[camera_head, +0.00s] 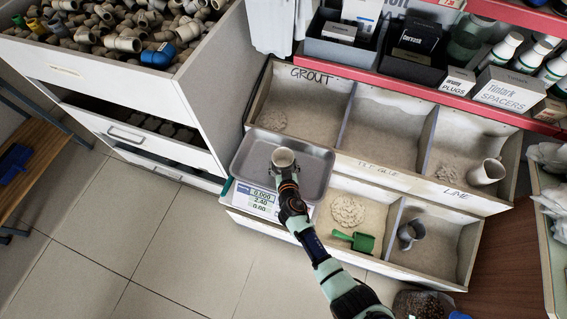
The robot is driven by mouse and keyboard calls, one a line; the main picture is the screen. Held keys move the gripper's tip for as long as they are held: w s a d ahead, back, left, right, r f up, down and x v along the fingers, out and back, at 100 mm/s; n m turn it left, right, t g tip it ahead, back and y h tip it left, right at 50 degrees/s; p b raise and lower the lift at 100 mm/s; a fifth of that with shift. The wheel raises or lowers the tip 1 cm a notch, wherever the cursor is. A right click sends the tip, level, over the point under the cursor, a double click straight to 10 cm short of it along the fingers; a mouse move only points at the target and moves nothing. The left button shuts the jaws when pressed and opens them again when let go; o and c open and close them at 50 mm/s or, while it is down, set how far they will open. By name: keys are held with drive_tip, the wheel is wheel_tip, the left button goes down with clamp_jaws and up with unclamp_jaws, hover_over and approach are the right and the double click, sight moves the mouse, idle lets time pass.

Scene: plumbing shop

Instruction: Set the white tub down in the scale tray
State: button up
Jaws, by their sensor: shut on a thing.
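The white tub (284,157) is a small round cup with its open top facing up. My gripper (284,168) is shut on it from the front side. The tub appears over the metal scale tray (250,150), right of the tray's middle. I cannot tell whether the tub's bottom touches the tray or hangs a little above it. The tray is a shallow grey pan on the scale, whose display (262,198) shows 0.000 on its top line. The rest of the tray looks empty.
Bins of powder marked GROUT (305,100) and LIME (470,150) lie right of the tray. A cabinet of pipe fittings (195,95) rises at the left.

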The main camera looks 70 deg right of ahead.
drive_tip(key=o, duration=1.1)
drive_tip(key=shift+s+a+r+p, duration=0.1)
drive_tip(key=shift+a+r+p, duration=0.15)
drive_tip(key=shift+p, duration=0.25)
drive_tip(key=p+v, duration=0.2)
drive_tip(key=v, duration=0.9)
drive_tip(key=shift+s+a+p, duration=0.1)
drive_tip(key=shift+a+p, duration=0.2)
drive_tip(key=shift+p, duration=0.05)
